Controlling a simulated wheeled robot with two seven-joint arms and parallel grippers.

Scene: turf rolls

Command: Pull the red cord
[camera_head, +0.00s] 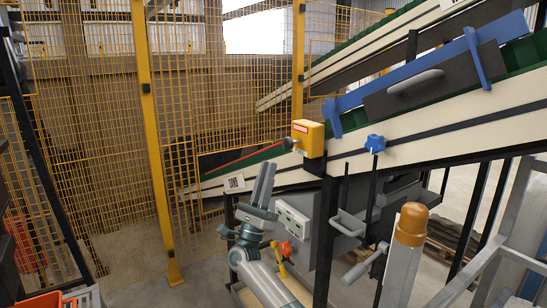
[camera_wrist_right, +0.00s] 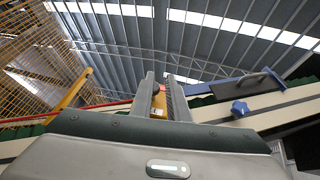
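The red cord (camera_head: 247,158) is a thin line running left and slightly down along the conveyor's side from a yellow switch box (camera_head: 308,138). In the right wrist view, part of the red cord (camera_wrist_right: 104,105) shows left of the fingers. The yellow box (camera_wrist_right: 158,106) shows partly between them. My right gripper (camera_head: 266,184) points up, in front of the conveyor's lower end, and appears below the cord in the picture. Its two fingers (camera_wrist_right: 162,98) are apart, with nothing held between them. My left gripper is not in view.
The inclined conveyor (camera_head: 440,133) has a blue rail and a blue knob (camera_head: 375,144). A yellow mesh fence (camera_head: 90,130) with posts stands behind, left. A white control box (camera_head: 292,221) is near my right arm.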

